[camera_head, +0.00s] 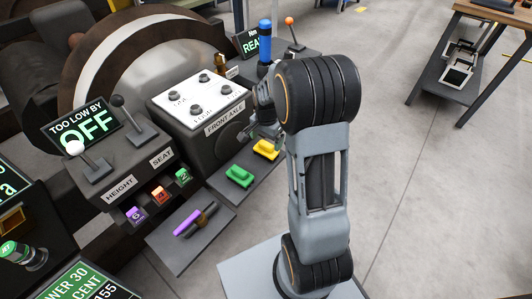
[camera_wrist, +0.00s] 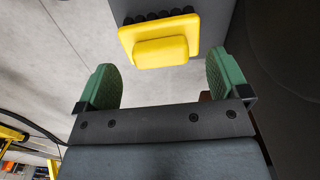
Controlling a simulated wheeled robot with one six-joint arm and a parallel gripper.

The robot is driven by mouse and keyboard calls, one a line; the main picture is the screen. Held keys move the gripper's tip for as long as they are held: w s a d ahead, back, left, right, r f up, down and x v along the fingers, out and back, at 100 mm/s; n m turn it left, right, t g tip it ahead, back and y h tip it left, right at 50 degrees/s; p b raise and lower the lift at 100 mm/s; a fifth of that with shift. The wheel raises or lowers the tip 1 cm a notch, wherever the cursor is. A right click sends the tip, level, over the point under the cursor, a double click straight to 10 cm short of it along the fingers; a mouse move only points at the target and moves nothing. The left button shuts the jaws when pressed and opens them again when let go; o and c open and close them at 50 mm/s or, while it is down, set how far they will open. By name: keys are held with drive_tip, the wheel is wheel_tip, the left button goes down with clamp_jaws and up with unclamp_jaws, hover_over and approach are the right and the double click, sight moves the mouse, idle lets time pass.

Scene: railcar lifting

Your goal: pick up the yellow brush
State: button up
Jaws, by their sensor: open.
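The yellow brush (camera_head: 265,150) lies on a dark grey shelf next to a green brush in the head view. In the wrist view the yellow brush (camera_wrist: 160,50) is at the top middle, with a raised yellow back and a row of dark bristles along its far edge. My gripper (camera_wrist: 161,76) is open and empty, its two green pads wide apart. The brush is ahead of the pads and roughly centred between them, not held. In the head view my gripper (camera_head: 263,130) is just above and behind the brush, partly hidden by my arm.
The green brush (camera_head: 240,176) lies left of the yellow one. The front axle box (camera_head: 205,115) stands close behind the shelf. A purple-handled tool (camera_head: 195,221) lies on a lower-left plate. A blue-handled lever (camera_head: 265,42) stands behind my arm.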

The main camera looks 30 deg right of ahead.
sight(266, 149)
wheel_tip(266, 149, down, 3)
drive_tip(key=shift+r+b, duration=0.1)
drive_tip(key=shift+b, duration=0.3)
drive_tip(key=c, duration=1.1)
